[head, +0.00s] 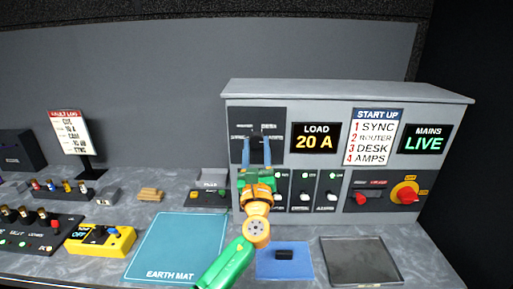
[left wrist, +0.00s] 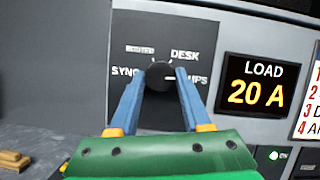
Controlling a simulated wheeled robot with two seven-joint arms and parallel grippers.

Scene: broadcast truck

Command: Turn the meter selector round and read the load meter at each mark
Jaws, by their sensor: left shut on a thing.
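The meter selector is a black round knob (left wrist: 158,74) on a dark panel. White labels surround it: ROUTER, DESK, SYNC and one partly covered at right that seems to end in PS. A short white line shows at the knob's right side, towards that label. My left gripper (head: 257,150) reaches up to the panel, and its blue fingers are shut on the knob, one on each side. In the head view the fingers mostly hide the knob. The load meter (head: 316,138) reads LOAD 20 A; it also shows in the left wrist view (left wrist: 261,86). My right gripper is out of view.
Right of the meter are the START UP card (head: 375,137), the MAINS LIVE display (head: 424,140) and a red-and-yellow switch (head: 405,193). Breaker switches (head: 305,190) sit below the meter. An earth mat (head: 178,247), blue pad (head: 301,262) and grey tray (head: 360,240) lie in front.

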